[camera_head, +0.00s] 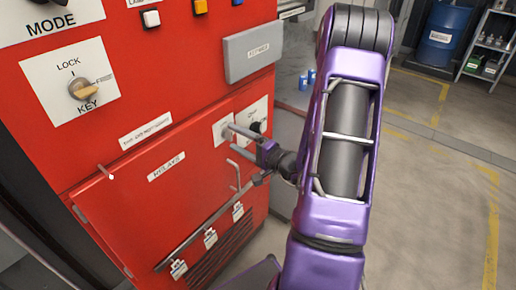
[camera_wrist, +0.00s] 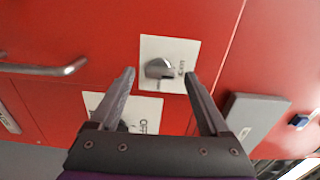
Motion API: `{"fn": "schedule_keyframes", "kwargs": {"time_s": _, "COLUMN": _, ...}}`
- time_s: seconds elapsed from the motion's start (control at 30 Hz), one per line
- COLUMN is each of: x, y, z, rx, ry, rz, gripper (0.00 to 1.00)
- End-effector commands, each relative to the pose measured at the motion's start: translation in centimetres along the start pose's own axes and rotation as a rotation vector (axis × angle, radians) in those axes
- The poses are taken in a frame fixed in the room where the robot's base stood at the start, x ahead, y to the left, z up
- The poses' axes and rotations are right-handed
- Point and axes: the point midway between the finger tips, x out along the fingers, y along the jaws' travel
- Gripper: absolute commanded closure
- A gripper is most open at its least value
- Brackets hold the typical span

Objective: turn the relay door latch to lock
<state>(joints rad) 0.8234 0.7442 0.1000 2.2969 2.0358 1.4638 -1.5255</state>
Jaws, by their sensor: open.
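The relay door (camera_head: 160,195) is a red panel labelled RELAYS and looks closed in the head view. Its latch plate (camera_head: 221,132) is white, at the door's upper right. In the wrist view the latch (camera_wrist: 158,68) is a grey metal knob on this white plate (camera_wrist: 185,48), with small sideways lettering too blurred to read surely. My gripper (camera_head: 230,138) is open and points at the plate. In the wrist view my fingertips (camera_wrist: 160,73) appear on either side of the knob. I cannot tell whether they touch it. In the head view my fingers partly hide the latch.
A black knob (camera_head: 257,127) on a white plate is right of the latch. A bar handle (camera_head: 235,175) projects below the latch. A grey box (camera_head: 253,50) sticks out above. A key switch (camera_head: 80,88) marked LOCK is upper left. Floor (camera_head: 435,165) at right is clear.

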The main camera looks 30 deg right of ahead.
Motion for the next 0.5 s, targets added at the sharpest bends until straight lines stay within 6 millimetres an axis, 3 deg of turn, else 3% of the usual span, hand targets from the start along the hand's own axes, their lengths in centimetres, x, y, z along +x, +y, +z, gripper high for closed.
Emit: {"fn": "schedule_keyframes", "kwargs": {"time_s": 0.5, "x": -11.7, "y": 0.0, "z": -0.1, "rx": 0.002, "ry": 0.006, "rz": 0.000, "gripper": 0.20}}
